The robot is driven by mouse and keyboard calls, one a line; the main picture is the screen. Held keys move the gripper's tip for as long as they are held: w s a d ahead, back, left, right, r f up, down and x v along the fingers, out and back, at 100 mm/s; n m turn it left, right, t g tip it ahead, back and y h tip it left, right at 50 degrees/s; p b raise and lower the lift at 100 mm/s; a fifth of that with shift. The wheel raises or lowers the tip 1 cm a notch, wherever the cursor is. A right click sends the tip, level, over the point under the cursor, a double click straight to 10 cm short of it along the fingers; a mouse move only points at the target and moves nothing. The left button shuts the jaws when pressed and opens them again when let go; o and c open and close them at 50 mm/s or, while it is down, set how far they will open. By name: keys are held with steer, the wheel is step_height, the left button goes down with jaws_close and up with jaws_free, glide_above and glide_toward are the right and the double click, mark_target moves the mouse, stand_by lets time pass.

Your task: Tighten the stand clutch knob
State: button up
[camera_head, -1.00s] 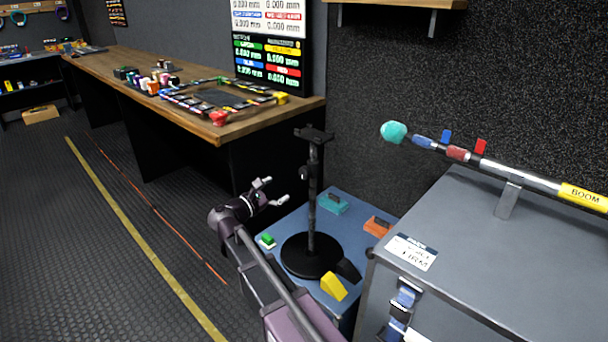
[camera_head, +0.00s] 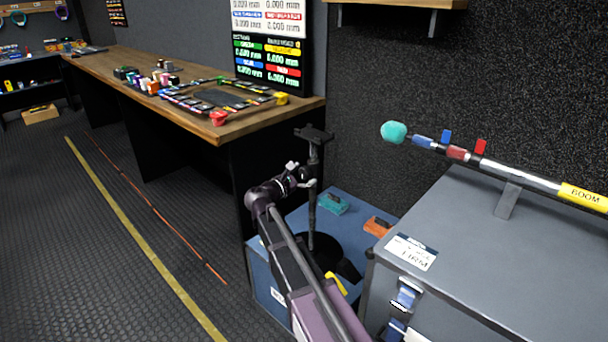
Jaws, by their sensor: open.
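A black stand (camera_head: 312,215) stands upright on a low blue case (camera_head: 268,268), with a round base (camera_head: 322,246) and a flat top plate (camera_head: 314,133). My gripper (camera_head: 302,174) is open at the upper part of the stand's post, where the clutch would be. One finger shows above and one beside the post; I cannot tell whether they touch it. The clutch knob itself is hidden or too small to make out behind the gripper. My arm covers part of the base and the case.
A teal block (camera_head: 333,204) and an orange block (camera_head: 377,226) lie on the blue case; a yellow wedge (camera_head: 336,282) is partly hidden by my arm. A large grey case (camera_head: 465,240) with a boom pole (camera_head: 520,180) stands close at right. A wooden workbench (camera_head: 190,75) is behind left.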

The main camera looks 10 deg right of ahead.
steer(key=shift+d, duration=0.1)
steer(key=c, duration=1.1)
steer(key=shift+c, duration=0.2)
steer(key=shift+m, duration=0.4)
steer(key=m, duration=0.4)
steer(key=shift+w+r, duration=0.1)
steer(key=m, duration=0.4)
steer(key=shift+m, duration=0.3)
steer(key=m, duration=0.4)
steer(key=shift+r, duration=0.1)
steer(key=m, duration=0.5)
